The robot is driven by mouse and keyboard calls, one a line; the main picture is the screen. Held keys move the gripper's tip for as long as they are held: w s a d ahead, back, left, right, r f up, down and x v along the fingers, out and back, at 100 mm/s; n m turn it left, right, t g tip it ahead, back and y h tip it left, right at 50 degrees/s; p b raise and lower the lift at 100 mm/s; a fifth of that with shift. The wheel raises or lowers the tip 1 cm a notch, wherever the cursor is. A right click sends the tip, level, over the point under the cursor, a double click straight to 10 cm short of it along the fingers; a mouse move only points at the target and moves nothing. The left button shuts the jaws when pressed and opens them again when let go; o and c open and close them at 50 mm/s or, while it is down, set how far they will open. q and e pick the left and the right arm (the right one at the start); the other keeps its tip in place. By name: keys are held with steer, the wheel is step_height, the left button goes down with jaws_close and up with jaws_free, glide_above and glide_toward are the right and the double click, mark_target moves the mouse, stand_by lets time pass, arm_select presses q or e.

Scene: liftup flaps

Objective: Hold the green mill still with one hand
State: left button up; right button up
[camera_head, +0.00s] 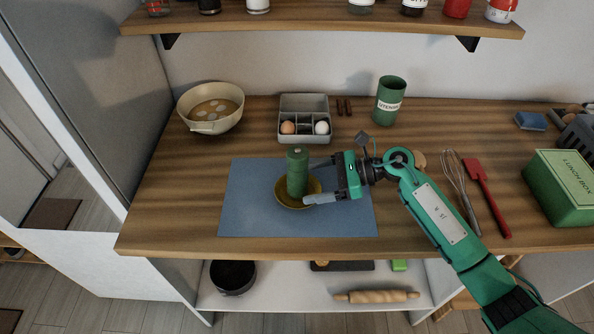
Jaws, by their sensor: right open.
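The green mill (297,172) stands upright in a yellow-brown dish (286,202) on a blue mat (245,215). My right gripper (313,181) comes in from the right with its fingers pointing left, one finger on the far side and one on the near side of the mill's right edge. It is open. I cannot tell whether the fingertips touch the mill. My left gripper is not in view.
A whisk (457,178), red spatula (479,182) and green lunch box (567,190) lie at right. The mat's left part is clear.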

mark_target(303, 184)
steer(key=shift+x, duration=1.6)
steer(key=c, duration=1.1)
steer(key=shift+o, duration=0.2)
steer(key=shift+d, duration=0.1)
steer(key=o, duration=0.6)
steer(key=c, duration=0.8)
steer(key=shift+o, duration=0.2)
